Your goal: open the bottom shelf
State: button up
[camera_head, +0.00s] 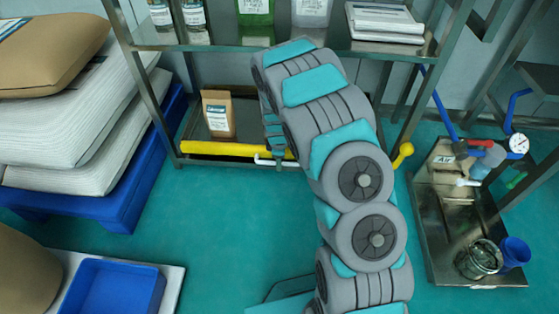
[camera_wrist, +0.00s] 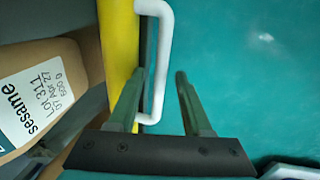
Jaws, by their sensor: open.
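The bottom shelf (camera_head: 185,140) of the metal rack is a low dark tray with a yellow front bar (camera_head: 215,149). A white U-shaped handle (camera_head: 266,161) sticks out from the bar. In the wrist view the yellow bar (camera_wrist: 118,45) runs at the left and the handle (camera_wrist: 166,30) stands out from it. My gripper (camera_wrist: 161,73) is open, with one finger on each side of the handle's outer bar in the picture. I cannot tell if the fingers touch it. In the head view my gripper (camera_head: 279,158) is at the handle, partly hidden by my arm.
A brown sesame bag (camera_head: 218,115) stands on the bottom shelf. A blue pallet (camera_head: 120,205) with sacks is at the left, a blue tray (camera_head: 113,290) at the front left. A metal stand (camera_head: 430,240) with a gauge is at the right. The green floor before the shelf is clear.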

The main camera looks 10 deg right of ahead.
jog(key=shift+c, duration=0.2)
grip_shut()
dwell(1.3)
